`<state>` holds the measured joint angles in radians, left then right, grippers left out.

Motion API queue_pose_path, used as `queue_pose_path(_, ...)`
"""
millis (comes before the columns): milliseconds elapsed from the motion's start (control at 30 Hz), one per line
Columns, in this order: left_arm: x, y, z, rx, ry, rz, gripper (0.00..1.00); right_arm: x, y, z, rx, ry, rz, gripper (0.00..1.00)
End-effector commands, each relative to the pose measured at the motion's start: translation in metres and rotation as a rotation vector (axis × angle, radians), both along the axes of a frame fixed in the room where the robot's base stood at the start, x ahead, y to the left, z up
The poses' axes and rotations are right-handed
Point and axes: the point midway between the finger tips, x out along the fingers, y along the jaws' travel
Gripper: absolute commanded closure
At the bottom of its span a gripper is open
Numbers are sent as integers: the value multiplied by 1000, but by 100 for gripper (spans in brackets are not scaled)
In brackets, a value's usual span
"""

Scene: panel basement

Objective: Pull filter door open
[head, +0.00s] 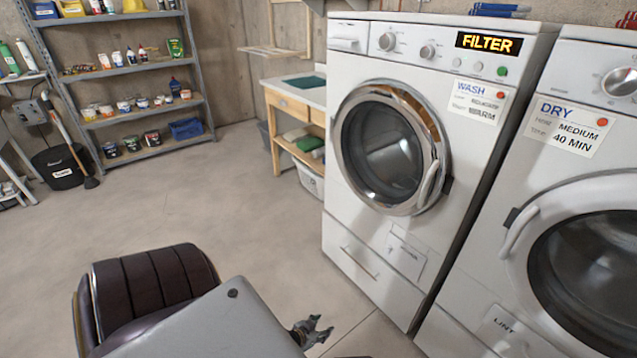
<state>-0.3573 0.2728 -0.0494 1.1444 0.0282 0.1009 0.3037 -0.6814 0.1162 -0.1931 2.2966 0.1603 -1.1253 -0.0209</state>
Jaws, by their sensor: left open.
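The white washer (340,235) stands at center right, with a lit display (488,43) reading FILTER. A small square panel, which looks like the filter door (407,256), is low on the right of its front. It appears closed, and its small label is too small to read surely. My left gripper (322,326) is at the bottom center, open and empty, apart from the washer, lower in the picture and left of the panel. Part of the left gripper is hidden behind my own arm. My right gripper is not in view.
The washer's round door (385,150) is closed, above a drawer front (362,262). A dryer (570,180) with a LINT panel (505,332) stands to the right. A wooden bench (290,103) and metal shelves (140,70) stand behind. The concrete floor (235,200) between is clear.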

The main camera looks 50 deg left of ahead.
Motion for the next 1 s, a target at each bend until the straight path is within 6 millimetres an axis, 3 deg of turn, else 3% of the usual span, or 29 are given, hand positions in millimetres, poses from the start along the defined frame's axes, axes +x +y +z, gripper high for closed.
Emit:
queue_pose_path(767, -3, -1, -1, 2, 9, -1, 49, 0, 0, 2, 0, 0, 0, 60)
queue_pose_path(1000, -3, -1, 10, 2, 9, -1, 49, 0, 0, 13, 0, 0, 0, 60)
